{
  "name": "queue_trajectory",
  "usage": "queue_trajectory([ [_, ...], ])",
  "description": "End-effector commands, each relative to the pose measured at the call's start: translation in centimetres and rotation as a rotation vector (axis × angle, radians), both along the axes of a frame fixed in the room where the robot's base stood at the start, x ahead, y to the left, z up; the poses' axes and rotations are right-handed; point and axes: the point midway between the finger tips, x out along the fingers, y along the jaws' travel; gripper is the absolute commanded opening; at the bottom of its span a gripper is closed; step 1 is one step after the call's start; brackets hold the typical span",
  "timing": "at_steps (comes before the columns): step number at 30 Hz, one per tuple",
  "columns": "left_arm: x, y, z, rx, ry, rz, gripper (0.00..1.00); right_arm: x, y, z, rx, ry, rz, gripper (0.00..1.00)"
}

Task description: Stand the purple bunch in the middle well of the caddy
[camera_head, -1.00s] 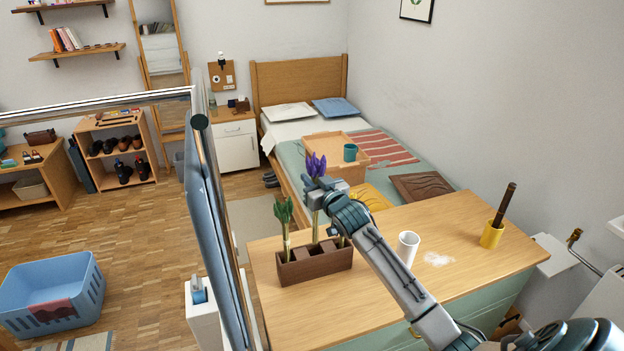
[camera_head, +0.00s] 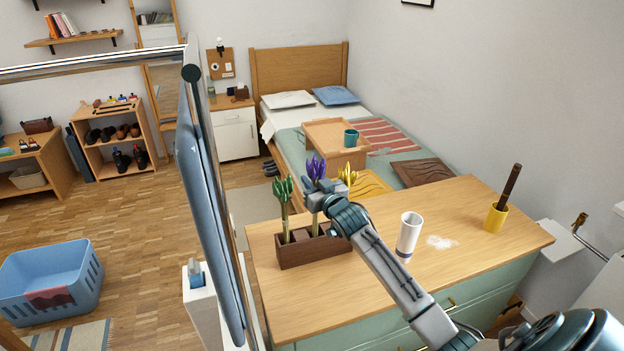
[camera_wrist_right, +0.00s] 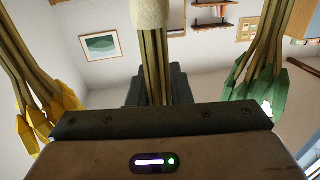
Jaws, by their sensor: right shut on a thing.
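The dark brown caddy (camera_head: 312,252) stands on the near left part of the wooden dresser top. The green bunch (camera_head: 284,190) stands in its left well, and the yellow bunch (camera_head: 347,176) shows at its right end, partly behind my gripper. My right gripper (camera_head: 322,196) is shut on the purple bunch (camera_head: 316,168) and holds it upright above the caddy. Its stems run down to the middle well; their lower ends are hard to make out. In the right wrist view the held stems (camera_wrist_right: 155,65) stand between the yellow bunch (camera_wrist_right: 45,115) and the green bunch (camera_wrist_right: 258,85). My left gripper is out of view.
A white cup (camera_head: 409,232) stands right of my right forearm, near a pale patch on the dresser top (camera_head: 470,215). A tall blue-grey panel (camera_head: 205,200) rises left of the caddy.

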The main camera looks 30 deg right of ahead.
Motion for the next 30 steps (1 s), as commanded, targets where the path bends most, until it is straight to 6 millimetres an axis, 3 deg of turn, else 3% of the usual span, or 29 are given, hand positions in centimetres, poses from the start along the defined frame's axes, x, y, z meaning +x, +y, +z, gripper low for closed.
queue_trajectory([
  [13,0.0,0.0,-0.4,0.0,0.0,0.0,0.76,0.0,0.0,-0.8,0.0,0.0,0.0,0.0],
  [14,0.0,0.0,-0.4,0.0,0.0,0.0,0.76,0.0,0.0,-0.8,0.0,0.0,0.0,0.24],
  [17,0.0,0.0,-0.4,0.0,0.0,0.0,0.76,0.0,0.0,-0.8,0.0,0.0,0.0,0.44],
  [26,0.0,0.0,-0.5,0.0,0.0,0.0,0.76,-0.1,0.0,-0.8,0.0,0.0,0.0,0.44],
  [30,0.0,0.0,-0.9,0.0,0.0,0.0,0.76,-1.2,0.1,-1.0,-0.003,0.001,0.001,0.44],
])
